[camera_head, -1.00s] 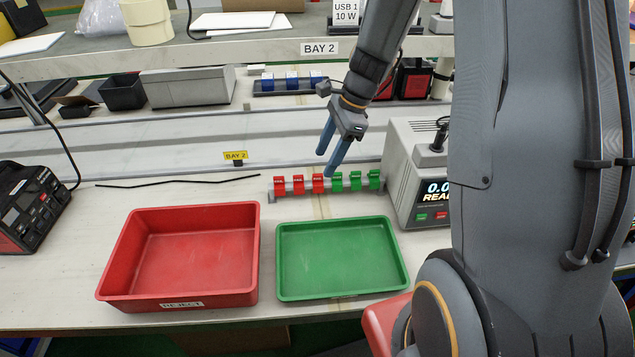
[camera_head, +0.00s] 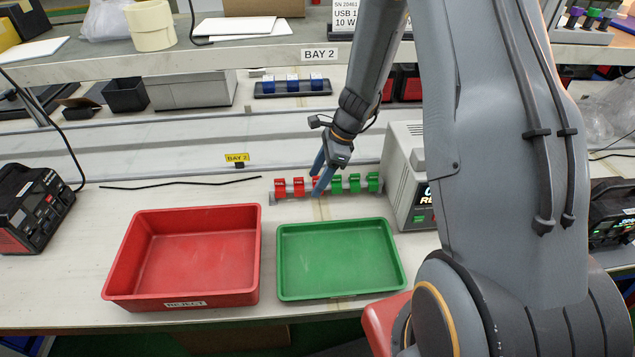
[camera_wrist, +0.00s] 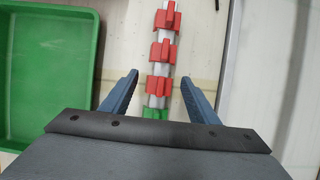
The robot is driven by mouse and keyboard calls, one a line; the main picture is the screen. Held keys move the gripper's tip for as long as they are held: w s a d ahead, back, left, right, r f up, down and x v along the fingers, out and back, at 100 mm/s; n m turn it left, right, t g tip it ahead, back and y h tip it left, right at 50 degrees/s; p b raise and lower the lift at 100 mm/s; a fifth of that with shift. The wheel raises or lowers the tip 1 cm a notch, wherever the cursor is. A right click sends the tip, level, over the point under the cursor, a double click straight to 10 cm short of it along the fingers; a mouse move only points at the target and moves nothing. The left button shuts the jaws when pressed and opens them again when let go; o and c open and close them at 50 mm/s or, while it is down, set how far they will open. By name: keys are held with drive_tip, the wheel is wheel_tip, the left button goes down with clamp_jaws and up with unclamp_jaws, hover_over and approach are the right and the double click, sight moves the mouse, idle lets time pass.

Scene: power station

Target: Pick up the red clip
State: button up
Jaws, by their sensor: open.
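Several red clips (camera_head: 280,187) sit in a row on a grey rail on the bench, at the rail's left half. Several green clips (camera_head: 354,182) fill its right half. In the wrist view, three red clips show in a line, the nearest red clip (camera_wrist: 160,89) closest to my gripper. My gripper (camera_head: 319,181) is open and empty, pointing down at the rail's middle. In the wrist view, my gripper's fingers (camera_wrist: 153,88) stand on either side of the rail's line, around the nearest red clip's place in the picture. In the head view, the fingers partly hide the third red clip.
A red tray (camera_head: 125,262) labelled REJECT and a green tray (camera_head: 290,290) stand in front of the rail, both empty. A grey instrument box (camera_head: 398,170) stands just right of the rail. A black cable (camera_head: 180,184) lies to its left.

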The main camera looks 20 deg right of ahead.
drive_tip(key=c, duration=1.1)
drive_tip(key=shift+r, duration=0.1)
